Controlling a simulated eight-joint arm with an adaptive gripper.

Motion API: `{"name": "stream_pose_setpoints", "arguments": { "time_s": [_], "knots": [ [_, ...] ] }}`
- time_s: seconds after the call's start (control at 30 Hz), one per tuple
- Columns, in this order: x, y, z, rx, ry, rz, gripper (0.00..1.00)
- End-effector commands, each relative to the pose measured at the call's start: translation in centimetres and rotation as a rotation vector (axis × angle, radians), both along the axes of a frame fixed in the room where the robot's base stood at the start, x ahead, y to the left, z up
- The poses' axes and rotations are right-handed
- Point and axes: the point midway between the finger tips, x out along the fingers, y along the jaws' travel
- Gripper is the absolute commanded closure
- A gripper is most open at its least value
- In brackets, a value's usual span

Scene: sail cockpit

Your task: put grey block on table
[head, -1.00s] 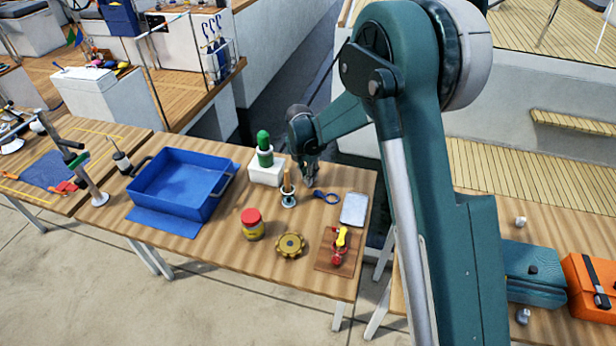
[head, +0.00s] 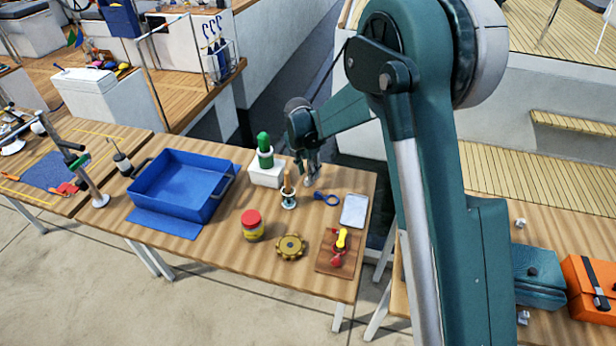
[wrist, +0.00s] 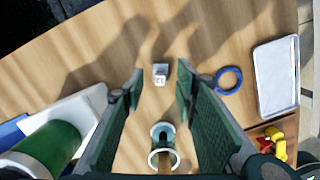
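A small grey block (wrist: 160,73) is in the wrist view, with the wooden table top (wrist: 130,40) around it. It lies between the two fingertips of my gripper (wrist: 159,82), with a gap on both sides and no visible touch. My gripper is open. In the head view my gripper (head: 311,174) points down over the back right part of the table (head: 200,262); the block cannot be told apart there from the fingertips. The block appears to rest on the table.
A wooden-handled tool in a ringed stand (head: 288,197) is close to my gripper. A white box with a green bottle (head: 265,150) stands left. A blue ring (head: 326,199) and a pale tray (head: 354,211) lie right. A blue bin (head: 180,190), red-lidded jar (head: 252,226) and brass gear (head: 290,247) are further off.

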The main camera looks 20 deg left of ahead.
Motion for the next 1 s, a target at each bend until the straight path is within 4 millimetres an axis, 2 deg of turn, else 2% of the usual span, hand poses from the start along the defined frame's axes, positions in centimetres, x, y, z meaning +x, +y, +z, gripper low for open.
{"name": "stream_pose_setpoints", "arguments": {
  "time_s": [0.3,0.5,0.7,1.0],
  "knots": [
    [-0.7,0.3,5.3,0.000,0.000,0.000,0.71],
    [-1.1,0.4,7.7,0.000,0.000,0.000,0.71],
    [-1.2,0.5,8.7,0.000,0.000,0.000,0.71],
    [-1.2,0.5,8.9,0.000,0.000,0.000,0.71]
  ]
}}
